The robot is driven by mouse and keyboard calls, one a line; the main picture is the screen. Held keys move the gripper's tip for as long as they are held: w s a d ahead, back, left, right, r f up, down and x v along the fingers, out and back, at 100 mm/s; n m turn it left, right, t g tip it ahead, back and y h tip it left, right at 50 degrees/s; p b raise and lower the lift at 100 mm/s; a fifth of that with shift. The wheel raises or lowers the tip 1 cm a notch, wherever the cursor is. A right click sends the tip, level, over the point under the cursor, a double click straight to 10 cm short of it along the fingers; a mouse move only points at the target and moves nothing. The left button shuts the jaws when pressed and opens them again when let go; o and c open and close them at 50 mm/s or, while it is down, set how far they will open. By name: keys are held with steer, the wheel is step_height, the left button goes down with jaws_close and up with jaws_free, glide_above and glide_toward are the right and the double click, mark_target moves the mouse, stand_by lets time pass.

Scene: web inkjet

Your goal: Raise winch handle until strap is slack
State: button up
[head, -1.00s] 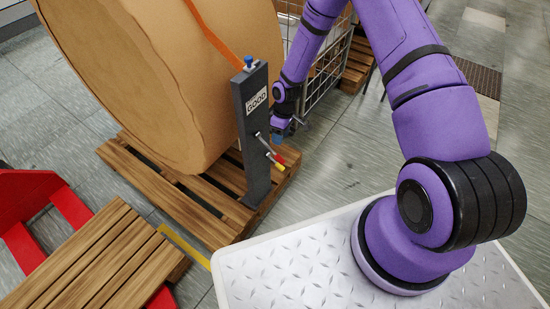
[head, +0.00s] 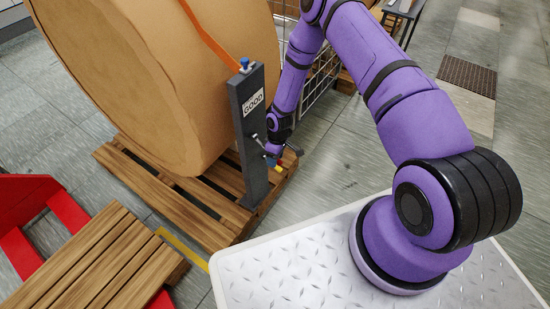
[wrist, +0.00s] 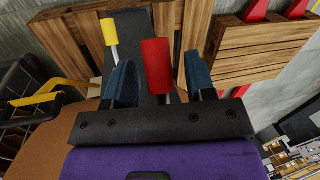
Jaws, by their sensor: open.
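The dark winch post (head: 252,130) stands upright on a pallet, with a "GOOD" label and a blue knob on top. An orange strap (head: 206,35) runs from its top over the big brown roll (head: 120,80). Two short levers come off the post. The yellow-tipped one (head: 278,169) shows below my gripper (head: 283,152) in the head view. In the wrist view, the red handle grip (wrist: 156,65) lies between the two blue fingers of my open gripper (wrist: 160,78), with gaps beside it. The yellow grip (wrist: 109,32) is outside the left finger. The red grip is hidden in the head view.
The slatted pallet (head: 170,205) carries the roll and post. A second wooden pallet (head: 95,255) on red forks (head: 30,245) is at lower left. A wire cage (head: 322,75) stands behind my arm. Open floor (head: 350,140) lies to the right of the post.

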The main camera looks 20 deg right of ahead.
jaws_close()
steer(key=shift+s+d+r+m+g+h, duration=0.1)
steer(key=shift+s+d+r+g+h, duration=0.15)
steer(key=shift+r+g+h, duration=0.35)
steer(key=shift+s+d+r+m+g+h, duration=0.1)
steer(key=shift+s+r+g+h, duration=0.15)
steer(key=shift+r+g, duration=0.55)
steer(key=shift+s+d+r+m+g+h, duration=0.1)
steer(key=shift+s+d+r+g+h, duration=0.15)
steer(key=shift+r+g+h, duration=0.45)
steer(key=shift+r+y, duration=0.1)
steer(key=shift+y, duration=0.15)
jaws_free()
steer(key=shift+a, duration=0.1)
steer(key=shift+r, duration=0.1)
